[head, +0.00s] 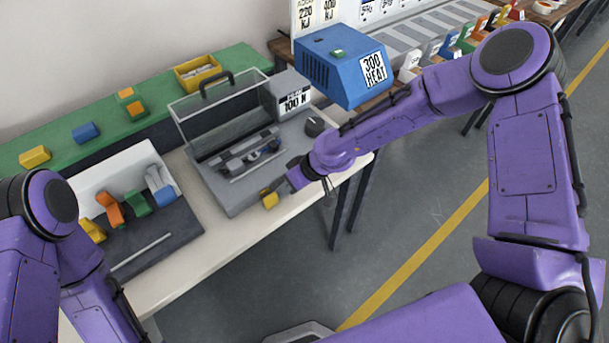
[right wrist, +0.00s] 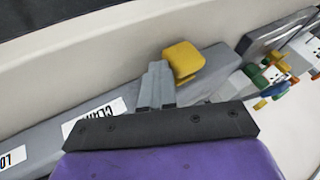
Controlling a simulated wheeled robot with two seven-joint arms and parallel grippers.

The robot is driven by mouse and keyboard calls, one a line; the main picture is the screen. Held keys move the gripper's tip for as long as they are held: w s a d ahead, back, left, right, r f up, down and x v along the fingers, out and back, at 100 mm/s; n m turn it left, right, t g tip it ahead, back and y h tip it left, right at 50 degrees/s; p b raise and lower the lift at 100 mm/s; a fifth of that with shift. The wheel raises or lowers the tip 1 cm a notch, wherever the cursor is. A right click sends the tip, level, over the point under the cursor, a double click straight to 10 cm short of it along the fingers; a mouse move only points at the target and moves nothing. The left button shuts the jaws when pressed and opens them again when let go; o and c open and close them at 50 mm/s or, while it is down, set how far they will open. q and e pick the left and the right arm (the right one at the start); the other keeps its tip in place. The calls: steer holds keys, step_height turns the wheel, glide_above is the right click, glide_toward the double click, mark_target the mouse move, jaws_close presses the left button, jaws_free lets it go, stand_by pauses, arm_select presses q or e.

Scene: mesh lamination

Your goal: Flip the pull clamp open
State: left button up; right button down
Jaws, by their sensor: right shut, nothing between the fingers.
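The grey machine (head: 226,196) with a clear cover and a "100 N" label stands on the table in the head view. Its front face (right wrist: 42,143) fills much of the right wrist view and carries a partly hidden label starting "CLA". A yellow block-shaped handle (head: 269,199) is at the machine's front right corner; it also shows in the right wrist view (right wrist: 183,60). My right gripper (head: 283,188) is shut and empty, with its fingers (right wrist: 155,86) right beside the yellow handle. I cannot tell whether they touch it. My left gripper is out of view.
A dark tray (head: 160,248) with coloured clips and a rod lies left of the machine. A green shelf (head: 60,142) with small blocks runs behind. A blue "300 HEAT" box (head: 325,72) stands behind my right forearm. Open floor lies beyond the table's front edge.

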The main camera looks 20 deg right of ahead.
steer(key=d, duration=0.2)
steer(key=w+d, duration=0.1)
steer(key=d, duration=0.1)
steer(key=shift+w+r, duration=0.1)
steer(key=shift+w, duration=0.1)
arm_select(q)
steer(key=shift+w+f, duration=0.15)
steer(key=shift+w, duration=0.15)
arm_select(e)
steer(key=v, duration=0.9)
steer(key=shift+d+r, duration=0.25)
steer(key=shift+r, duration=0.05)
steer(key=shift+s, duration=0.1)
